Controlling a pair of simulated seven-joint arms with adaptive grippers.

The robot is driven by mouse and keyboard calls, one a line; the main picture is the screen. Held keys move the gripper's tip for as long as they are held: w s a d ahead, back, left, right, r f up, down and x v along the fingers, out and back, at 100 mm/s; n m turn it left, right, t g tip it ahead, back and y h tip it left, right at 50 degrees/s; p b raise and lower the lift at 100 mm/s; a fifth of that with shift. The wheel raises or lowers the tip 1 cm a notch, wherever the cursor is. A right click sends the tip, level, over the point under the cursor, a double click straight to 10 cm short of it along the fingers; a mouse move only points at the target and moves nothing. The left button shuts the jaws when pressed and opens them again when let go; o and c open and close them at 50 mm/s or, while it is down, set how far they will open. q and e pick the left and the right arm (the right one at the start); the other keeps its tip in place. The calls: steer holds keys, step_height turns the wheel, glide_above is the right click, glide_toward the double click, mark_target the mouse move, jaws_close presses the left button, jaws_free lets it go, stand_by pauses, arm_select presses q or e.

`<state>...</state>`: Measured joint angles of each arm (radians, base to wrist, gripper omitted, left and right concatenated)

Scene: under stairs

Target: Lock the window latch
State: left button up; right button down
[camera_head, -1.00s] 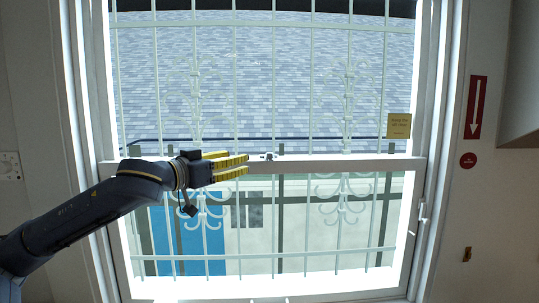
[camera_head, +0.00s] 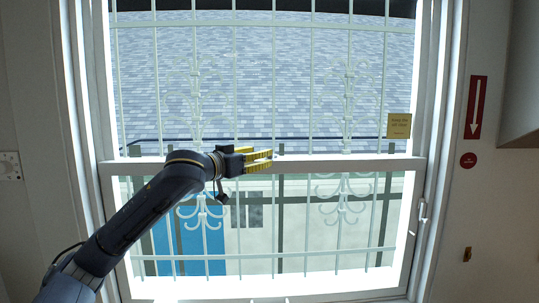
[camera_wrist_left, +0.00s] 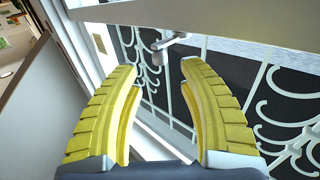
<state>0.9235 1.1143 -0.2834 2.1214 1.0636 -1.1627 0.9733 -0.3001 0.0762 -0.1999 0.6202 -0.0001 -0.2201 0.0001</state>
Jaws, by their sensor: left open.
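The white-framed sash window (camera_head: 345,163) fills the middle of the head view, with its meeting rail running across at mid height. A small grey metal latch (camera_wrist_left: 168,42) shows in the left wrist view, just beyond the fingertips and under the pale rail. In the head view the latch is hidden behind my yellow fingers. My left gripper (camera_head: 271,158) is at the rail. Its two yellow fingers are open and empty in the left wrist view (camera_wrist_left: 158,68), with the latch ahead of the gap between them. My right gripper is not in view.
White decorative bars (camera_head: 340,200) stand behind the glass. A yellow note (camera_head: 399,126) is on the upper pane at right. The space right of my gripper is clear.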

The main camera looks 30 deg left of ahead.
arm_select(q)
steer(key=shift+w+d, duration=0.2)
steer(key=shift+w, duration=1.15)
steer(key=shift+w+d, duration=0.15)
steer(key=shift+w, duration=1.15)
jaws_close()
